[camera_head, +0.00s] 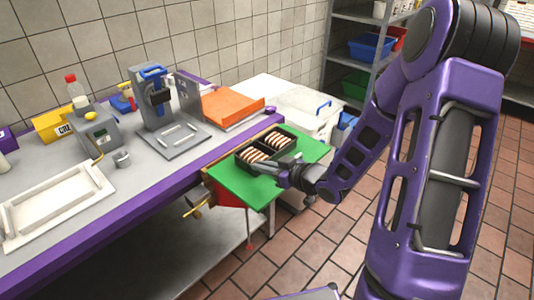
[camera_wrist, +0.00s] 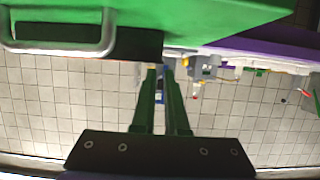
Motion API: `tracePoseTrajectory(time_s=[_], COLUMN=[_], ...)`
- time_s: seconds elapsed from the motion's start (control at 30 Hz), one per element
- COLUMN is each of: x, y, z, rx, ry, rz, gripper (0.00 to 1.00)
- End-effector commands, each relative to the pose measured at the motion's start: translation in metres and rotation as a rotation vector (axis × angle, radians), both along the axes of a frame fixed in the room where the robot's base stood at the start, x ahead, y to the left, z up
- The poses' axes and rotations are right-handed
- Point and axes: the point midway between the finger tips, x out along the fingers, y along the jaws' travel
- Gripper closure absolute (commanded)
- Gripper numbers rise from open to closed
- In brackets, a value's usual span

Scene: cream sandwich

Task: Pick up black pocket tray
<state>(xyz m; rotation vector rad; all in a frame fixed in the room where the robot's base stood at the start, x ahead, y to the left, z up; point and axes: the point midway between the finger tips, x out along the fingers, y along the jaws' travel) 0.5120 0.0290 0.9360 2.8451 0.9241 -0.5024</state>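The black pocket tray (camera_head: 246,160) lies on a green board at the counter's end in the head view. Its two pockets hold rows of cream sandwiches (camera_head: 279,138). In the wrist view, a black edge with a grey metal handle (camera_wrist: 62,48) shows at the upper left, probably the tray's; the rest is cut off. My gripper (camera_head: 270,176) is at the tray's near side, low over the board. In the wrist view, the fingers of my gripper (camera_wrist: 161,75) are slightly apart with nothing visible between them. Whether they touch the tray cannot be told.
The green board (camera_head: 235,188) also fills the top of the wrist view. A grey press (camera_head: 158,105) and an orange block (camera_head: 232,104) stand on the purple-edged counter behind. A white bin (camera_head: 305,110) stands beyond the tray. The tiled floor at right is free.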

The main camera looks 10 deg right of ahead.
Motion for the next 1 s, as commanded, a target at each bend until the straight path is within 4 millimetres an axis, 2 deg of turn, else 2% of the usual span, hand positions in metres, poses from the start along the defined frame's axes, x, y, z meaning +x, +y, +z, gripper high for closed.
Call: tracePoseTrajectory(time_s=[0.2, 0.4, 0.63, 0.7, 1.0], x=[0.026, 0.040, 0.041, 0.041, 0.041], y=[0.020, 0.030, 0.030, 0.030, 0.030], z=[-0.013, -0.019, -0.019, -0.019, -0.018], rx=[0.002, 0.001, 0.001, 0.001, 0.000], ry=[0.001, 0.001, 0.001, 0.001, -0.001], rz=[0.003, 0.001, 0.000, 0.000, 0.000], gripper=[0.89, 0.89, 0.89, 1.00, 1.00])
